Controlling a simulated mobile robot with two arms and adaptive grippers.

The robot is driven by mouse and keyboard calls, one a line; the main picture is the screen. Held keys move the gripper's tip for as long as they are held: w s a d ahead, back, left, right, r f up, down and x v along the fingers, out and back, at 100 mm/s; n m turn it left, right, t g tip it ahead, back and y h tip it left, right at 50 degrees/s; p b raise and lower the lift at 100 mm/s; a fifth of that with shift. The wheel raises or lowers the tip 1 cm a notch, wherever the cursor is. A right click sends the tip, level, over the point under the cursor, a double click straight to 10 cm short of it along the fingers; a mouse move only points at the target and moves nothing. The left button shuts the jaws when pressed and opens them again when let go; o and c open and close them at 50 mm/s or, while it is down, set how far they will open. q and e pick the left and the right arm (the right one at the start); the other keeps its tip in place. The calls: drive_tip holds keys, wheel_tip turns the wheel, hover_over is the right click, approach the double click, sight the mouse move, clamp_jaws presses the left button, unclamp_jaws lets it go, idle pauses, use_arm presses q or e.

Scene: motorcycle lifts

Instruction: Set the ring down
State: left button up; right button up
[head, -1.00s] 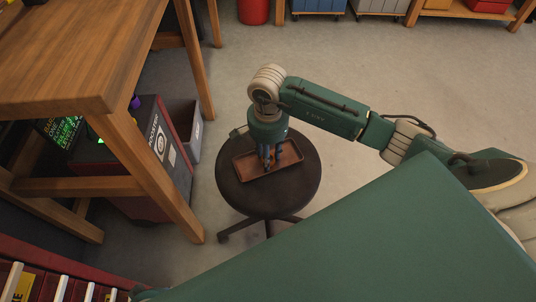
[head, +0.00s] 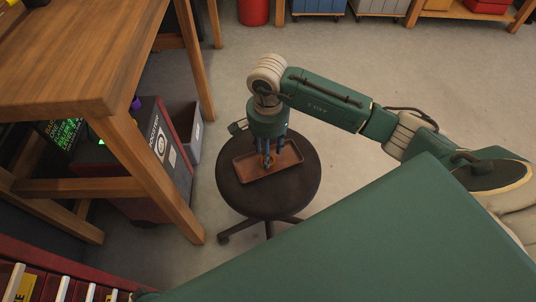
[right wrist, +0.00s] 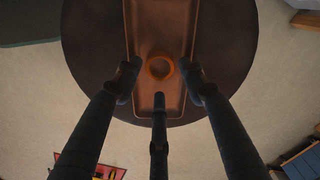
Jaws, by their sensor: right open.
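The ring (right wrist: 160,67), orange-brown and round, shows in the right wrist view within the outline of a long copper-brown tray (right wrist: 146,20). The tray (head: 292,157) rests on a round dark stool seat (head: 240,193) in the head view. My right gripper (head: 269,164) points down over the tray. In the right wrist view, its dark fingers (right wrist: 160,80) are spread around the ring, with gaps between them and it. The gripper is open. The fingers partly hide the ring in the head view. My left gripper is not in view.
A wooden table (head: 80,60) stands at the left, with a red box (head: 165,150) and a grey bin (head: 185,125) under it. Bare floor (head: 350,190) lies right of the stool. Shelving with several bins runs along the back.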

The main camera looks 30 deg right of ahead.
use_arm(q)
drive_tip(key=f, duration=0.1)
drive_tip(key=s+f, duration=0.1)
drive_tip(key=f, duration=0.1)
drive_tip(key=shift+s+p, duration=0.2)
drive_tip(key=shift+p, duration=0.2)
use_arm(e)
wheel_tip(320, 180, up, 9)
drive_tip(key=shift+s, duration=0.1)
